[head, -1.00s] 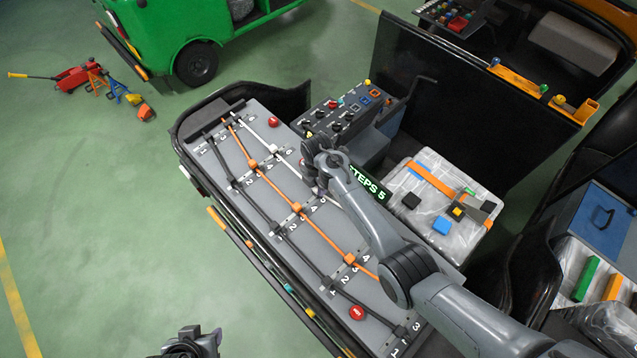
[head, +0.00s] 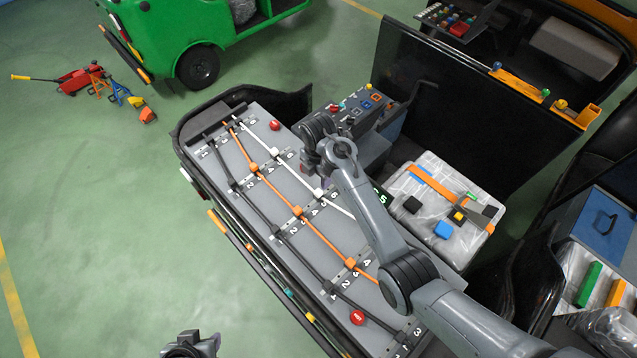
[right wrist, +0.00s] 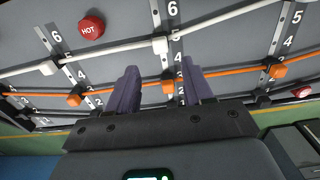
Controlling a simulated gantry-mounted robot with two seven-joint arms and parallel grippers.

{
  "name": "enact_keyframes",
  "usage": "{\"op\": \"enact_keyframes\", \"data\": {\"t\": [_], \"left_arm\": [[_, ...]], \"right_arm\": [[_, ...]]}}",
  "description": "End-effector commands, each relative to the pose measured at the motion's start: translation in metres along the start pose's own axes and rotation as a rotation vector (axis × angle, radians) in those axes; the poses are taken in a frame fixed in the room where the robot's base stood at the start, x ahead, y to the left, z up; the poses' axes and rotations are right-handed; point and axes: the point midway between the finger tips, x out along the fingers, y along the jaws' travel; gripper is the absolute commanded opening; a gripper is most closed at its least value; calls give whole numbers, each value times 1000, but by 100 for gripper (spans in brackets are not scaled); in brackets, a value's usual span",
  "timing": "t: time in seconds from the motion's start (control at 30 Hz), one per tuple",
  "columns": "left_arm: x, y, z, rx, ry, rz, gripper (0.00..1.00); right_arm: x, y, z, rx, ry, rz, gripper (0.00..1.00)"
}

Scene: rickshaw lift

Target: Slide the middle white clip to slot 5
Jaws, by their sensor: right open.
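The middle white clip (head: 320,193) sits on the white cable across the middle rail of the grey board (head: 213,165). In the right wrist view this clip (right wrist: 160,44) is close beside the numeral 5, with 6 above it. My right gripper (right wrist: 159,68) is open, with its two purple fingers apart and nothing between them. In that view the clip appears just beyond the fingertips, between their lines; I cannot tell the height gap. In the head view the right arm hides most of the fingers. My left gripper (head: 192,343) is at the bottom edge, away from the board; its jaws are unclear.
Another white clip (head: 275,152) is on the upper rail near a red button (head: 275,125). An orange cable with several orange clips (head: 297,211) runs alongside.

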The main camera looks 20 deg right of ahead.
Motion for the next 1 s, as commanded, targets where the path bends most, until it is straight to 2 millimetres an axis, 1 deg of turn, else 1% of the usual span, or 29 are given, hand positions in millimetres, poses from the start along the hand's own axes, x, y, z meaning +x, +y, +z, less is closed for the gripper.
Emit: {"op": "enact_keyframes", "data": {"t": [0.03, 0.13, 0.23, 0.37, 0.83, 0.93, 1.0], "left_arm": [[2, 1, 0, -2, 0, 2, 43], [3, 2, 0, -6, 1, 5, 43], [3, 2, 0, -9, 1, 7, 43], [3, 2, 0, -10, 1, 8, 43], [3, 0, 1, 0, 0, 0, 43], [0, 0, 0, 2, 0, -2, 43], [-2, -1, -1, 3, 0, -3, 43]], "right_arm": [[-7, 0, 0, 1, 0, 3, 51], [-18, 0, 0, 1, 0, 2, 51], [-25, 0, 0, 1, 0, 0, 51], [-30, 0, 0, 1, 0, 0, 51], [-28, -2, 0, 12, 0, 0, 51], [-23, -10, 0, 65, -1, 7, 51], [-16, -22, 0, 139, -3, 15, 51]]}}
